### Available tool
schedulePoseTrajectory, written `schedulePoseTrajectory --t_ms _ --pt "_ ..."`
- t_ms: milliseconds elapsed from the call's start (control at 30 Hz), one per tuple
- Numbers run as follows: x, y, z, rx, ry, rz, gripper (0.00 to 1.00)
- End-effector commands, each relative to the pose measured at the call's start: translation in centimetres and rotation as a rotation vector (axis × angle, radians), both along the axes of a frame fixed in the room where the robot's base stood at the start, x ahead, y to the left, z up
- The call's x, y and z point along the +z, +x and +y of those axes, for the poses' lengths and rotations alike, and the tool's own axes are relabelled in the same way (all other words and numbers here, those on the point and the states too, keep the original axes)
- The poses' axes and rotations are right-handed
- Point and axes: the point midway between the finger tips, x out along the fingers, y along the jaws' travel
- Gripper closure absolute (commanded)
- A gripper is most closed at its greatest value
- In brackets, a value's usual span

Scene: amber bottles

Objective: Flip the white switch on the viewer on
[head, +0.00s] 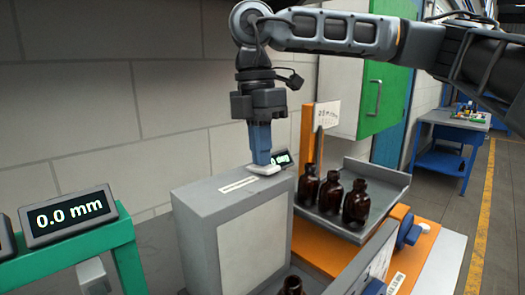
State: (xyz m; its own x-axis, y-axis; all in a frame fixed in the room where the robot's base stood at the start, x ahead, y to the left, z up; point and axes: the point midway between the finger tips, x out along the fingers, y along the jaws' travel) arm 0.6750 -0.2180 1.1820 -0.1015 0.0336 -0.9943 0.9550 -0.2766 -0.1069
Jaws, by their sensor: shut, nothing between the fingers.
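The viewer (197,227) is a grey box with a pale front panel, standing at the centre of the head view. Its white switch (266,171) is a small rocker on the top face near the right end. My gripper (261,162) points straight down with its blue fingers shut and empty. The fingertips are right at the switch, seemingly touching it, and hide part of it. I cannot tell from the switch's tilt which way it is set. The front panel looks dull, with no clear glow.
Several amber bottles (357,203) stand on and below a grey tray (385,180) right of the viewer, beside an orange frame (306,135). A display reading 0.0 mm (69,215) sits on a green stand at left. A blue table (441,158) stands far right.

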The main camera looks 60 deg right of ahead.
Motion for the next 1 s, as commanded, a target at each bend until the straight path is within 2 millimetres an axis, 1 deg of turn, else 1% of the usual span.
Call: schedulePoseTrajectory --t_ms 167,267,367,600,700,800,1000 --pt "0.3 0.0 0.0 0.000 0.000 0.000 1.00" --pt "1.0 0.1 0.0 0.000 -0.001 0.000 1.00" --pt "2.2 0.2 -0.1 0.000 -0.002 0.000 1.00" --pt "6.2 0.6 -0.2 0.000 -0.002 0.000 1.00" --pt "7.4 0.8 -0.3 -0.001 -0.001 -0.001 1.00" --pt "7.8 0.8 -0.3 0.000 -0.001 0.000 1.00" --pt "7.8 0.8 -0.3 0.000 0.000 0.000 1.00"
